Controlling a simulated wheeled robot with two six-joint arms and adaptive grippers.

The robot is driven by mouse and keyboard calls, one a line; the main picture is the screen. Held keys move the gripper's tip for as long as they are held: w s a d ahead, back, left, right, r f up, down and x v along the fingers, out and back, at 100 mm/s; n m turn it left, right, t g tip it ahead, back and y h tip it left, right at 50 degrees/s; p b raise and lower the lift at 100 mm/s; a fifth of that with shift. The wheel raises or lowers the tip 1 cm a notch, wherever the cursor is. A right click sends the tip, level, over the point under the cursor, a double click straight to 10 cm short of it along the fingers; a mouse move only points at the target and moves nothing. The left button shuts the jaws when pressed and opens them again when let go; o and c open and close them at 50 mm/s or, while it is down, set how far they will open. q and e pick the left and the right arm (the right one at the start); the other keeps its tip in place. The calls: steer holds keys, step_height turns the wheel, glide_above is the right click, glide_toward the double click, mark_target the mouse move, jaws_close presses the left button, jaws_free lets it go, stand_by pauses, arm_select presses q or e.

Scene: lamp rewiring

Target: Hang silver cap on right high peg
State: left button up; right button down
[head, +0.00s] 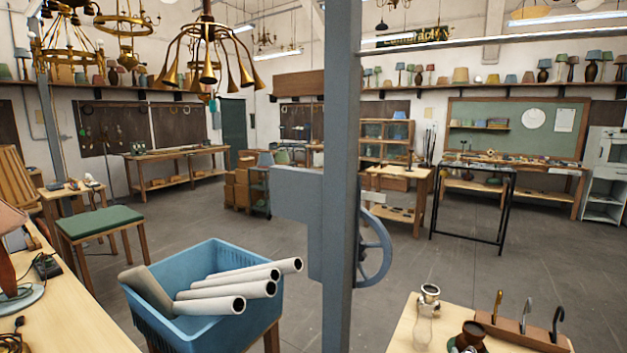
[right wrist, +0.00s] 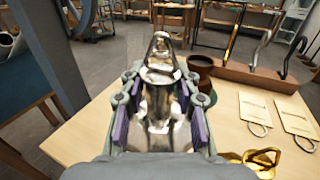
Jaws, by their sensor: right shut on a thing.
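My right gripper (right wrist: 152,118) is shut on a shiny silver piece, the silver cap (right wrist: 158,82), in the right wrist view. Its tapered upper part rises beyond the purple-padded fingers, over the near bench. I cannot clearly tell the cap's edges from the reflections. In the head view neither gripper shows. A silver-topped clear glass piece (head: 425,312) shows at the near bench's left edge there; I cannot tell whether it is in my grip. I cannot make out the right high peg for certain.
A wooden block (head: 528,333) bears brass, silver and dark hooks; it also shows in the right wrist view (right wrist: 250,75). A brown cup (right wrist: 201,68) stands beside it. Paper tags (right wrist: 293,113) lie right. A grey post (head: 341,180) and a blue crate (head: 165,322) stand left.

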steer(key=s+a+f+y, duration=0.1)
steer(key=s+a+f, duration=0.1)
steer(key=s+a, duration=0.4)
steer(key=s+a+f+n+y, duration=0.1)
steer(key=s+a, duration=0.4)
steer(key=a, duration=0.6)
steer(key=shift+s+a+f+n+y, duration=0.25)
steer(key=shift+s+f+n+y, duration=0.1)
steer(key=shift+f, duration=0.3)
stand_by(1.1)
steer(key=shift+d, duration=0.15)
